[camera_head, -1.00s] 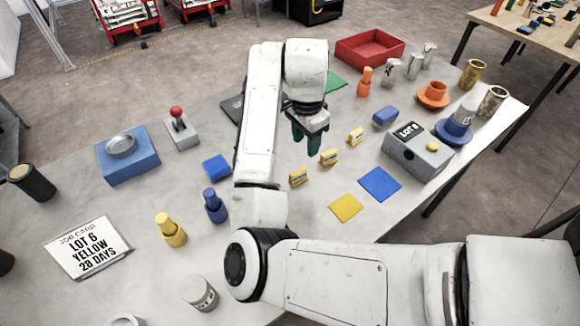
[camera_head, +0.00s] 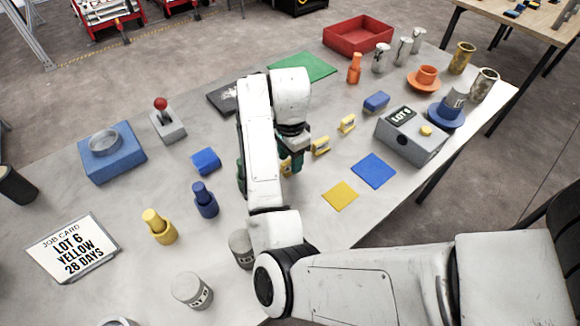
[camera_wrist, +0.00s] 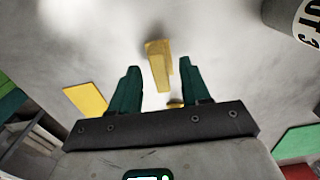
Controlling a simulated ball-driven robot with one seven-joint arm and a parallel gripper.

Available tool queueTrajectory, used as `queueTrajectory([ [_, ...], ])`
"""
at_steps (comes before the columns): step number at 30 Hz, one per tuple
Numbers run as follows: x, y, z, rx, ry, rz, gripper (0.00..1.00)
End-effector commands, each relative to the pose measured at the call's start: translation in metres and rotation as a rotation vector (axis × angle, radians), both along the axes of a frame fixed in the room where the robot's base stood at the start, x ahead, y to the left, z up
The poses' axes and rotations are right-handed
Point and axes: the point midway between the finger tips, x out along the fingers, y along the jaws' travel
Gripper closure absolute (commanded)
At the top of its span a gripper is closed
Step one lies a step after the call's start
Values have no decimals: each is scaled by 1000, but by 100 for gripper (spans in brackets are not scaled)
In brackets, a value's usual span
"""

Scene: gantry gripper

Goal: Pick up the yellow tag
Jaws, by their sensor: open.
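Three small yellow tags stand in a row on the grey table. The nearest tag (camera_head: 285,167) is partly hidden by my arm and fingers. The middle tag (camera_head: 320,146) and the far tag (camera_head: 347,124) are in clear view. In the wrist view a yellow tag (camera_wrist: 158,66) lies ahead of and between the green fingertips of my gripper (camera_wrist: 160,70). The fingers are apart with nothing held. Another bit of yellow shows low between the fingers. The job card (camera_head: 72,248) reads "LOT 6 YELLOW 28 DAYS".
A yellow square (camera_head: 340,195) and a blue square (camera_head: 374,170) lie right of the tags. A grey box (camera_head: 412,135) marked LOT 6 stands beyond them. Table between is clear.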

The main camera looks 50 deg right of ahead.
Motion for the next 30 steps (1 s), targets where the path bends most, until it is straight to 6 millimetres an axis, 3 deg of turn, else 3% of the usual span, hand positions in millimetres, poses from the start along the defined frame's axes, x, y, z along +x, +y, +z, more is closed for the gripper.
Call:
queueTrajectory([
  [4, 0, 0, -14, 1, 1, 1, 53],
  [12, 1, 0, -16, 1, 0, 0, 53],
  [27, 1, 0, -15, 2, -1, 0, 100],
  [30, 1, 0, -15, 2, -2, 0, 100],
])
